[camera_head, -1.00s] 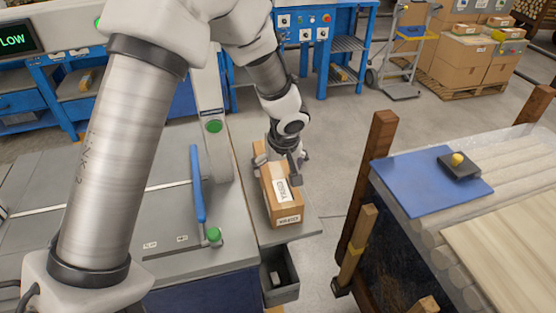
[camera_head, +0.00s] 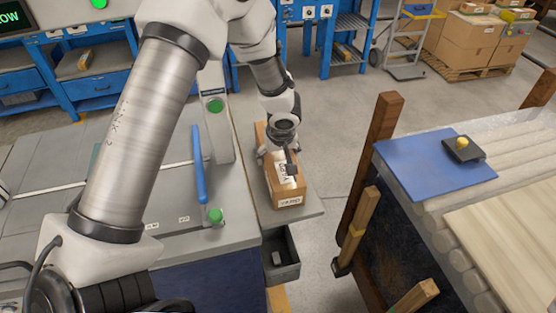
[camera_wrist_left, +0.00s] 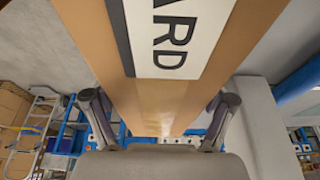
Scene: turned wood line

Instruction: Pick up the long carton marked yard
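The long brown carton (camera_head: 284,185) lies on the grey end shelf of the bench in the head view. A white label with dark letters is on its top and a smaller one on its near end. In the left wrist view the carton (camera_wrist_left: 158,95) fills the middle, and the letters "ARD" show on its label. My left gripper (camera_head: 278,157) is over the carton from above, partly covering the top label. In the wrist view its fingers (camera_wrist_left: 160,108) stand apart, one along each side of the carton; firm contact is not visible. My right gripper is in neither view.
A grey machine bench with a blue handle (camera_head: 199,165) stands left of the carton. An open dark drawer (camera_head: 281,258) is below the shelf. Wooden posts (camera_head: 372,165) and a roller table with a blue mat (camera_head: 425,170) stand to the right, across a floor gap.

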